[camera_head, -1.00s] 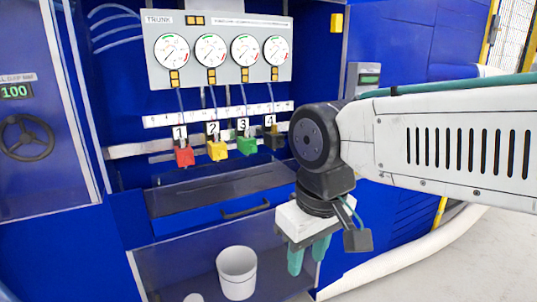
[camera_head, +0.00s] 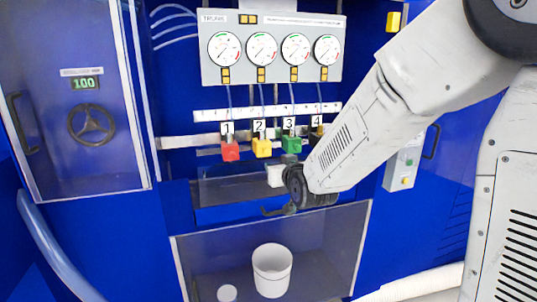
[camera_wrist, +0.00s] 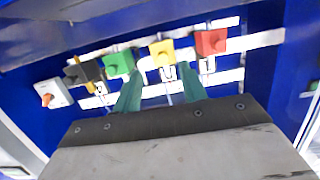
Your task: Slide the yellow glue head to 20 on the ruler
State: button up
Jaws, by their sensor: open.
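The yellow glue head (camera_head: 262,148) hangs under label 2, between the red head (camera_head: 230,151) and the green head (camera_head: 292,145). The white ruler (camera_head: 210,115) runs above the heads; its numbers are too small to read. My gripper shows in the wrist view (camera_wrist: 160,72) with two green fingers apart and nothing between them. There the yellow head (camera_wrist: 163,52) lies just beyond the fingertips, roughly in line with the gap.
The black head (camera_wrist: 83,72) is partly behind my arm in the head view. A gauge panel (camera_head: 270,17) sits above. A white bucket (camera_head: 272,270) stands in the lower compartment. A grey valve box (camera_head: 405,165) is at right.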

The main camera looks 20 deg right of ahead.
aim_at(267, 152)
jog(key=shift+w+a+t, duration=0.1)
jog(key=shift+w+t, duration=0.5)
jog(key=shift+w, duration=2)
jog(key=shift+w+a+t, duration=0.1)
jog(key=shift+w+t, duration=0.5)
jog(key=shift+w, duration=1.95)
